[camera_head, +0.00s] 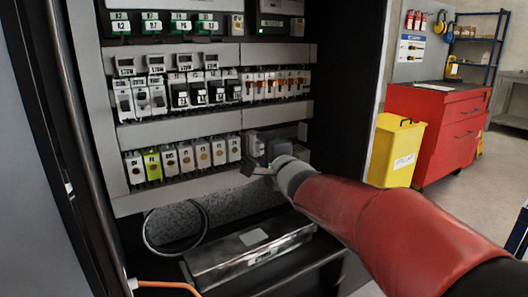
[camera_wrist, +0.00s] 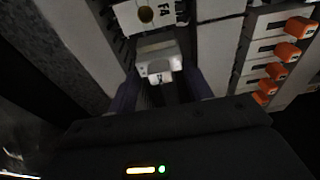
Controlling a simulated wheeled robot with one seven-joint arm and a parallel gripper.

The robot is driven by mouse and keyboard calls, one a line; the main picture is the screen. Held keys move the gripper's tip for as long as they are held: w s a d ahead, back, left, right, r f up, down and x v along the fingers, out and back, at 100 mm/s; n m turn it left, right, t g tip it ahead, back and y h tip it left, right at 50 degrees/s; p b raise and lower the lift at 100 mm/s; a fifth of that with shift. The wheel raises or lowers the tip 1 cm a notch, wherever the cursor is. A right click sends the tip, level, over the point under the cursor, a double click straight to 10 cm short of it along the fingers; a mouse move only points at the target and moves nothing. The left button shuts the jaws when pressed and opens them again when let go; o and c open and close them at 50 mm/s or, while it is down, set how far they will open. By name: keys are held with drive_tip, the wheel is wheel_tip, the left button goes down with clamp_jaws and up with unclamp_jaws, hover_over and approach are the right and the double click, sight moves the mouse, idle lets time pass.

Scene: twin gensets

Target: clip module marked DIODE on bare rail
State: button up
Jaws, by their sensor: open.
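My gripper (camera_head: 263,167) is at the right end of the cabinet's lowest module row. In the wrist view its open fingers (camera_wrist: 160,92) stand on either side of a light grey module (camera_wrist: 157,62) with a small white label. The label is too small and dark to read, so I cannot tell whether it says DIODE. A grey module (camera_head: 254,146) shows just above my gripper in the head view, beside the row's last white module. I cannot make out bare rail there; my gripper and arm cover part of that end.
White modules and one yellow-green module (camera_head: 152,165) fill the row to the left. Upper rows hold breakers, some with orange levers (camera_wrist: 286,52). Grey ducts (camera_head: 180,190) run between rows. A metal box (camera_head: 250,252) lies below. A yellow bin (camera_head: 396,150) and red cabinet (camera_head: 440,125) stand outside.

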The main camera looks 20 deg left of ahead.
drive_tip(key=s+d+f+n+g+h, duration=0.1)
drive_tip(key=s+d+f+h, duration=0.4)
drive_tip(key=d, duration=0.9)
drive_tip(key=s+d+f+n+h, duration=0.2)
drive_tip(key=s+d+h, duration=0.3)
drive_tip(key=d, duration=0.8)
drive_tip(key=s+d+f+n+g+h, duration=0.1)
drive_tip(key=s+d+f+n+g, duration=0.2)
drive_tip(key=s, duration=0.7)
drive_tip(key=s+d+f+n+g+h, duration=0.1)
drive_tip(key=s+d+f+n+g, duration=0.2)
drive_tip(key=s+d+f, duration=0.4)
drive_tip(key=s+f+b, duration=0.1)
drive_tip(key=s, duration=0.3)
drive_tip(key=shift+d+n+g, duration=0.2)
drive_tip(key=shift+n+g, duration=0.1)
drive_tip(key=shift+g, duration=0.1)
drive_tip(key=shift+w+f, duration=0.1)
